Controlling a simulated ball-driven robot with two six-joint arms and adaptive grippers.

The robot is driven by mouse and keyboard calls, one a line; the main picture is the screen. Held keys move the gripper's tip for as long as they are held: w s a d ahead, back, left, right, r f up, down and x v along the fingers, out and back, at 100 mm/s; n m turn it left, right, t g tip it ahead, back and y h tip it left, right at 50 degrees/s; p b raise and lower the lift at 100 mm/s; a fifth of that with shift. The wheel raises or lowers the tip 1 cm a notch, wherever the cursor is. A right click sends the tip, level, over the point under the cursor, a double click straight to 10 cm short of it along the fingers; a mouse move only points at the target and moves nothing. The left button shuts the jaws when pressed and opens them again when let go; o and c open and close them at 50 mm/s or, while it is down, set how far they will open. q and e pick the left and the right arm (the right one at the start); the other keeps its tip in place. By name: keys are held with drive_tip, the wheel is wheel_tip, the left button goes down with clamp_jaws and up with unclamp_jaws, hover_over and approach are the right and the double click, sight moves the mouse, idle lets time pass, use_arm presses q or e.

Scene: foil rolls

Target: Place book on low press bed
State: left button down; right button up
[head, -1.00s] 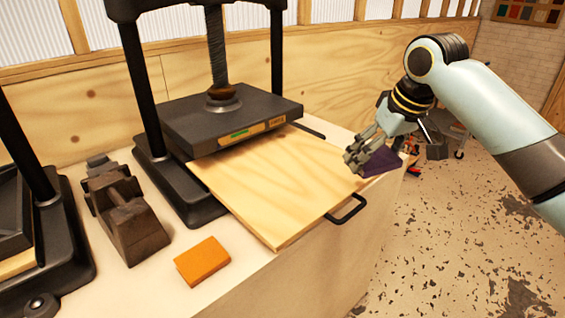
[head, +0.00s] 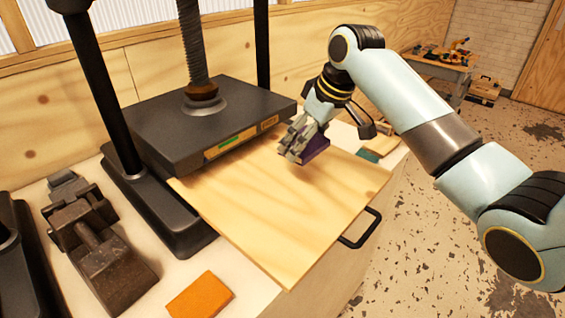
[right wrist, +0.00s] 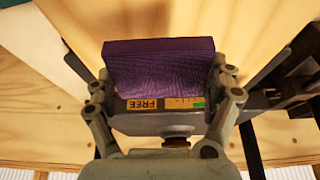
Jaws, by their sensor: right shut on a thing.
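A purple book (head: 316,147) is held in my right gripper (head: 303,140), which is shut on it. The book is over the light wooden bed (head: 270,215) of the press, near its back right part; I cannot tell whether it touches the wood. In the right wrist view the purple book (right wrist: 160,68) sits between the two fingers (right wrist: 165,110), its face and one edge showing. The black press plate (head: 205,115) hangs above the inner end of the bed, left of the gripper. My left gripper is not in view.
An orange book (head: 200,296) lies on the bench in front of the bed. A green thing (head: 369,155) lies at the bed's back right. A dark metal tool (head: 95,240) stands at left. A black handle (head: 362,230) juts from the bed's right edge.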

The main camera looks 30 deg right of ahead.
hover_over(280, 176)
drive_tip(key=f, duration=0.1)
drive_tip(key=s+f, duration=0.1)
drive_tip(key=shift+d+f+p, duration=0.3)
drive_tip(key=shift+f, duration=0.05)
drive_tip(key=shift+a+f, duration=0.1)
drive_tip(key=shift+f, duration=0.6)
wheel_tip(280, 176, down, 2)
drive_tip(key=shift+f+p, duration=0.2)
drive_tip(key=shift+p, duration=0.15)
drive_tip(key=shift+f, duration=0.25)
drive_tip(key=o, duration=1)
drive_tip(key=shift+f, duration=0.1)
drive_tip(key=shift+c, duration=0.2)
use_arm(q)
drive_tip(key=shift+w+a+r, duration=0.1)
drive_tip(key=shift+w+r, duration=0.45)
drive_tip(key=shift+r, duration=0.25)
